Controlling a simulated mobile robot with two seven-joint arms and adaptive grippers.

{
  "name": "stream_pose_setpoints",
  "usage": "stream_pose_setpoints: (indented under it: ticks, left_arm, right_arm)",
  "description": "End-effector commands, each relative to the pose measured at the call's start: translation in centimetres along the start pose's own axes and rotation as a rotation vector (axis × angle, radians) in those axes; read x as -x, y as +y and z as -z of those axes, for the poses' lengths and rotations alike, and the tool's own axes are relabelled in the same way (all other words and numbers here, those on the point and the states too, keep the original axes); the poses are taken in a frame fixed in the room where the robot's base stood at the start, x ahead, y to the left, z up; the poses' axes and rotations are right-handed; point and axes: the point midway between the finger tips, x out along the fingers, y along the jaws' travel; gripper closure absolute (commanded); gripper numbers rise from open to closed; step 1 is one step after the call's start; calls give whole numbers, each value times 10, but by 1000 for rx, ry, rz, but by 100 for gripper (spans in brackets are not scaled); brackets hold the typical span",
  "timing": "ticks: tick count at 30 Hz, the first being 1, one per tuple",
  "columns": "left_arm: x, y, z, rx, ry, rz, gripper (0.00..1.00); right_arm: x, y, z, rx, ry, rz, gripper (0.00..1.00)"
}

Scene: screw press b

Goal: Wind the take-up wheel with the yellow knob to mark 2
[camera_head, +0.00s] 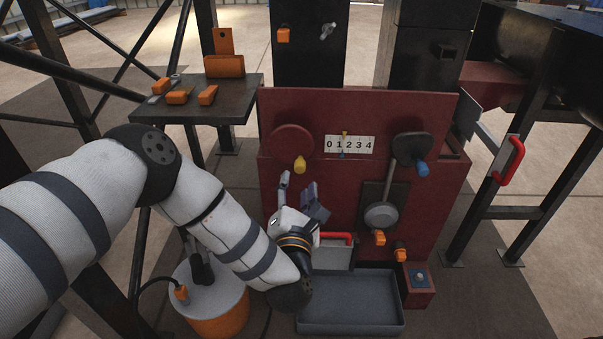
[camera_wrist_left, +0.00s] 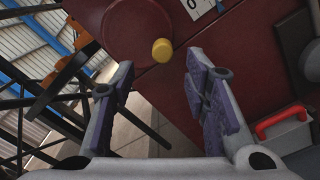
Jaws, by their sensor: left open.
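The take-up wheel (camera_head: 291,140) is a dark red disc on the left of the red press front. Its yellow knob (camera_head: 299,165) sits at the wheel's lower edge. The wheel (camera_wrist_left: 130,28) and knob (camera_wrist_left: 162,50) also show in the left wrist view. My left gripper (camera_head: 299,188) is open and empty just below the knob. In the left wrist view the knob appears just beyond the gap between the fingertips (camera_wrist_left: 160,72), apparently untouched.
A blue-knobbed crank (camera_head: 413,148) is right of the scale. A red-handled drawer (camera_head: 337,256) and grey tray (camera_head: 350,316) lie below. A side shelf (camera_head: 235,105) holds orange pieces. An orange-and-white drum (camera_head: 215,305) stands below my left arm.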

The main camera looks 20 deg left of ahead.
Motion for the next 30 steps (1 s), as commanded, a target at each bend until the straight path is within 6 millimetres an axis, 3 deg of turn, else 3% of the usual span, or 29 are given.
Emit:
stream_pose_setpoints:
  ticks: [3,9,20,26,30]
  left_arm:
    - [-31,-2,2,-1,-1,-1,58]
    - [-69,-3,3,-3,2,3,58]
    - [-80,-2,1,-4,2,6,58]
    - [-80,-2,1,-5,2,7,99]
    - [-80,-2,1,-5,2,7,100]
  right_arm:
    - [-7,0,2,0,-9,0,100]
    - [-14,0,5,0,-18,-1,100]
    - [-16,0,5,0,-20,-1,100]
    - [-16,0,5,0,-20,-1,100]
    - [-16,0,5,0,-20,-1,100]
